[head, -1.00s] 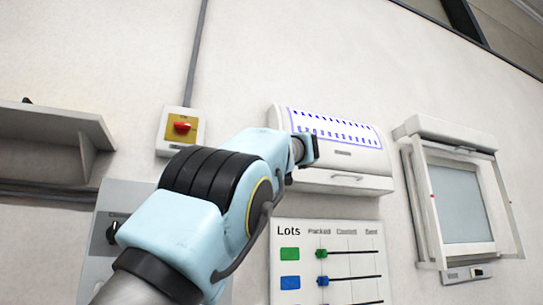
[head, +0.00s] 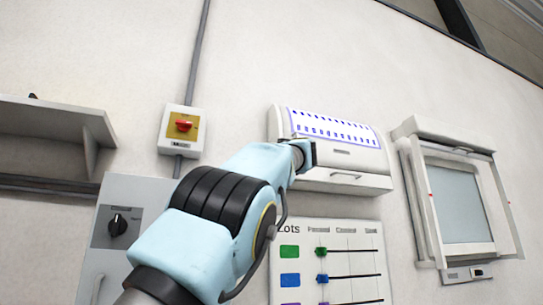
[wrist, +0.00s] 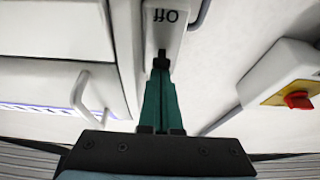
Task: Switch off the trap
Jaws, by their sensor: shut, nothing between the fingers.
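The trap is a white wall box (head: 352,180) with a blue-dashed panel on its upper face and a handle on its front. In the wrist view its white body (wrist: 55,30) and handle fill the left side. A narrow white switch box (wrist: 165,28) marked "Off", upside down in this view, is beside it at the top centre. My gripper (wrist: 161,66) is shut and empty, its green fingers together. Its dark tips are at the lower end of the switch box, over or against a small dark part; I cannot tell whether they touch. My arm hides this in the head view.
A red rotary switch on a yellow plate (head: 182,125) is on the wall to the left. A grey dial panel (head: 117,226), a shelf (head: 45,122), a lots board (head: 340,238) and a framed window unit (head: 458,203) are also around.

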